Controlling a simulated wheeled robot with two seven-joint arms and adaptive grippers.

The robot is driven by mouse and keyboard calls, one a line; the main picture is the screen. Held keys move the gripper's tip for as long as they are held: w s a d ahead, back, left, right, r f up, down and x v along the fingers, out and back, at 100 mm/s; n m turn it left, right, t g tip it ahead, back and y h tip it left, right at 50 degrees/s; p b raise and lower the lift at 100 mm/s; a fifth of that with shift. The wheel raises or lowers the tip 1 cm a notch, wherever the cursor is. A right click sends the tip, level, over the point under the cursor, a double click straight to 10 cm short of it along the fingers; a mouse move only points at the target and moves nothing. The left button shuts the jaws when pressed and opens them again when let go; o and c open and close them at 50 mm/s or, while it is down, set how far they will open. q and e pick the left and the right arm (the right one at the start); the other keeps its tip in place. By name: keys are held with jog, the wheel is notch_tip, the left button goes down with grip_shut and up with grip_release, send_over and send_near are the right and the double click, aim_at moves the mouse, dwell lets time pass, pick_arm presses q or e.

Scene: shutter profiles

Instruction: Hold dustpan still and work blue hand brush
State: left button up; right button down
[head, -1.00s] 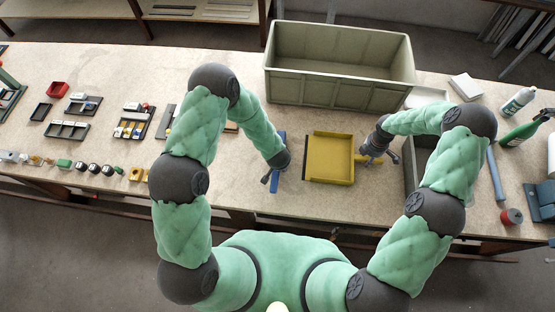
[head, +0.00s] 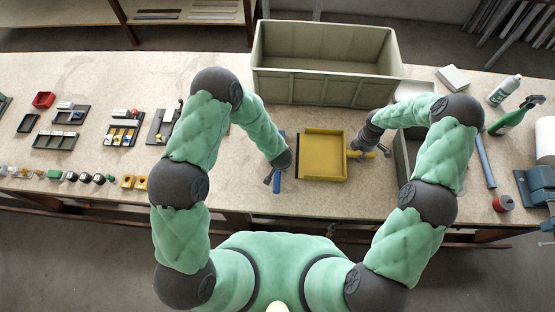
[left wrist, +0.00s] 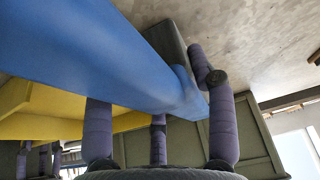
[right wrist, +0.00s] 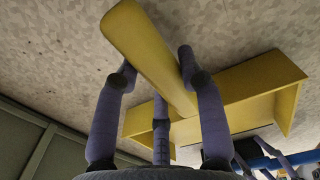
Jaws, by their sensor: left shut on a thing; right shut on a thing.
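The yellow dustpan (head: 322,157) lies on the workbench, its handle pointing right. My right gripper (head: 372,152) is shut on that handle; the right wrist view shows the handle (right wrist: 145,50) between the fingers and the pan (right wrist: 250,95) behind. The blue hand brush (head: 277,184) is just left of the dustpan, with a small gap between them. My left gripper (head: 278,172) is shut on the brush and covers its middle. In the left wrist view the blue brush (left wrist: 90,50) crosses above the fingers, with a grey part along its far side. Whether the bristles touch the bench is unclear.
A large olive crate (head: 325,88) stands behind the dustpan. A grey bin (head: 402,155) is right of the right gripper. A green spray bottle (head: 510,118), white bottle (head: 504,90) and red spool (head: 503,203) are farther right.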

pick_arm(q)
jog(key=shift+d, duration=0.55)
jog(key=shift+d, duration=0.1)
jog(key=shift+s+d, duration=0.1)
jog(key=shift+d, duration=1.2)
jog(key=shift+r, duration=0.7)
notch_tip(320, 180, up, 5)
jog(key=shift+f, duration=0.2)
